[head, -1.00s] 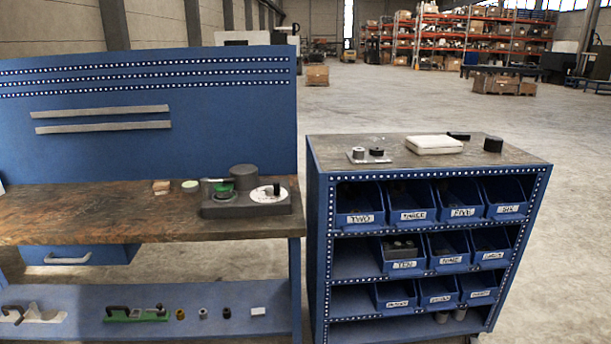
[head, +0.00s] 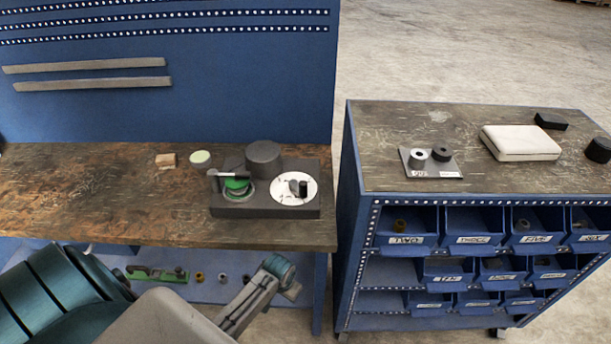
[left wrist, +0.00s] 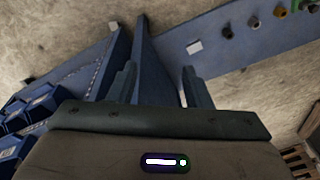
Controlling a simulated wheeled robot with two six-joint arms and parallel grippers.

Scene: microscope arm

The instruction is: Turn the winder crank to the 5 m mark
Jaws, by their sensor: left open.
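The winder (head: 235,207) is a dark block on the wooden bench top in the head view. A white dial (head: 283,187) with dark marks sits on its right part, with a small dark crank (head: 300,188) on it; the marks are too small to read. A green-topped round part (head: 237,186) sits on its left part, and a dark cylinder (head: 264,157) stands behind. My left arm comes in from the lower left, below and in front of the winder. In the left wrist view my left gripper (left wrist: 160,82) is open and empty, apart from the winder. My right gripper is not in view.
A blue bin cabinet (head: 352,190) stands to the right, with a small plate of cylinders (head: 420,165) and a white case (head: 520,142) on top. A wood block (head: 165,160) and pale disc (head: 200,158) lie left of the winder. The bench's left part is clear.

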